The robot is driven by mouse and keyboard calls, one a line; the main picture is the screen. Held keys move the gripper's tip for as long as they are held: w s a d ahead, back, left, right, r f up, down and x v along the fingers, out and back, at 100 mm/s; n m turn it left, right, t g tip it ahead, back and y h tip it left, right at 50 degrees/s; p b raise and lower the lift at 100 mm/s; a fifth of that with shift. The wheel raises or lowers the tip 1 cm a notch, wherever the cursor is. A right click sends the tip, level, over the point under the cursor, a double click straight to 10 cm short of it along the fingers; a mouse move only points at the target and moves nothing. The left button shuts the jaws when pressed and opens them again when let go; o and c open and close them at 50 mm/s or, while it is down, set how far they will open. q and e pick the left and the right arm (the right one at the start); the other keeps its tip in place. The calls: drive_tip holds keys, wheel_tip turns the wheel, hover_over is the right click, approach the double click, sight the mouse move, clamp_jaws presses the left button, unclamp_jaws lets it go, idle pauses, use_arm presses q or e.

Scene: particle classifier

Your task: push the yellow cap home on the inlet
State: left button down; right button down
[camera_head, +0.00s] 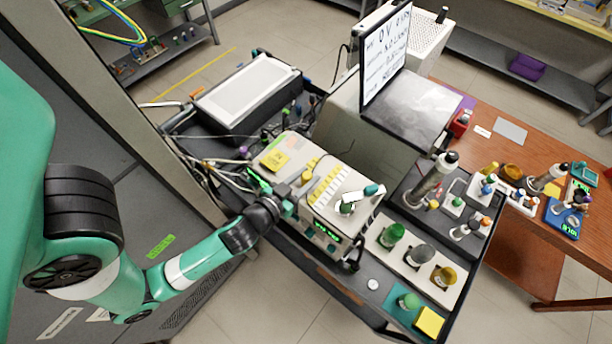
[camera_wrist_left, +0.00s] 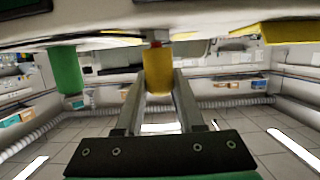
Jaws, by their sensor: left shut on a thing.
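The yellow cap (camera_wrist_left: 158,72) is between the two fingers of my left gripper (camera_wrist_left: 158,88) in the left wrist view. Behind its upper end is a brownish fitting (camera_wrist_left: 156,36) that looks like the inlet, just under the pale instrument body. I cannot tell whether the cap is fully seated. My right gripper does not show.
A green cylinder (camera_wrist_left: 65,70) hangs left of the fingers in the wrist view. Cables (camera_head: 205,165) run left of the instrument. A pale tray (camera_head: 400,262) with several capped bottles stands to its right. A monitor (camera_head: 385,55) stands behind. A wooden table (camera_head: 530,235) is at the right.

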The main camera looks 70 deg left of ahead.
use_arm(q)
drive_tip(key=shift+f, duration=0.4)
drive_tip(key=shift+c, duration=2.2)
unclamp_jaws()
drive_tip(key=shift+r, duration=0.1)
